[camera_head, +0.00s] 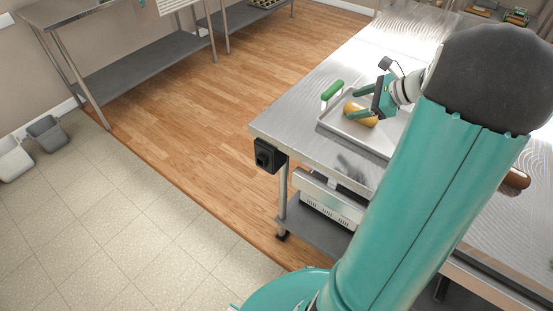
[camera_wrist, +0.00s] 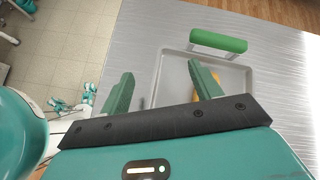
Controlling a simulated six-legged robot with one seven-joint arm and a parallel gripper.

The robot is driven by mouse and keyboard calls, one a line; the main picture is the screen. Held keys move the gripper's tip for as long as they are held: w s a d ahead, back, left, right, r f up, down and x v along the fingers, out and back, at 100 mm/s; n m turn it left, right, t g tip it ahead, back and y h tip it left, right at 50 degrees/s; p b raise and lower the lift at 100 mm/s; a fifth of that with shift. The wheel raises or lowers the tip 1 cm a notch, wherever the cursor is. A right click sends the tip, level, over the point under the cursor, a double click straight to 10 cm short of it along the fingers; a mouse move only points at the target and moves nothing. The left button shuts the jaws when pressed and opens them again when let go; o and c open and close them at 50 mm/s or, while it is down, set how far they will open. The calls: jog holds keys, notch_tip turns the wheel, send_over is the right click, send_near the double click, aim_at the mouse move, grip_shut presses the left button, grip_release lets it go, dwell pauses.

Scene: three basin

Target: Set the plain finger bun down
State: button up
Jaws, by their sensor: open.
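The plain finger bun (camera_head: 360,113) is a golden-brown roll lying in a shallow grey tray (camera_head: 378,136) on the steel table. In the wrist view the bun (camera_wrist: 217,82) shows only in part, behind the right finger. My gripper (camera_head: 354,104) is open low over the tray, with its fingers around or just above the bun in the head view. In the wrist view the gripper (camera_wrist: 160,69) has its fingers well apart, with bare tray (camera_wrist: 172,72) between them. I cannot tell whether a finger touches the bun.
A black box (camera_head: 268,156) is fixed at the table's corner. A brown rounded object (camera_head: 516,180) lies right of my arm. Steel around the tray is mostly clear.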

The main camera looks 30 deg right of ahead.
jog(key=s+a+r+n+g+h, duration=0.15)
jog(key=a+n, duration=0.35)
jog(key=a, duration=0.5)
jog(key=s+a+r+n+g, duration=0.1)
jog(key=a+r+n+g, duration=0.15)
jog(key=a+n, duration=0.55)
jog(key=s+a+r+n+t+h, duration=0.1)
jog(key=s+a+r+n+h, duration=0.2)
jog(key=s+a+n, duration=0.8)
jog(key=a+n, duration=0.1)
jog(key=a, duration=0.3)
jog(key=shift+s+n+h, duration=0.35)
jog(key=shift+n, duration=0.05)
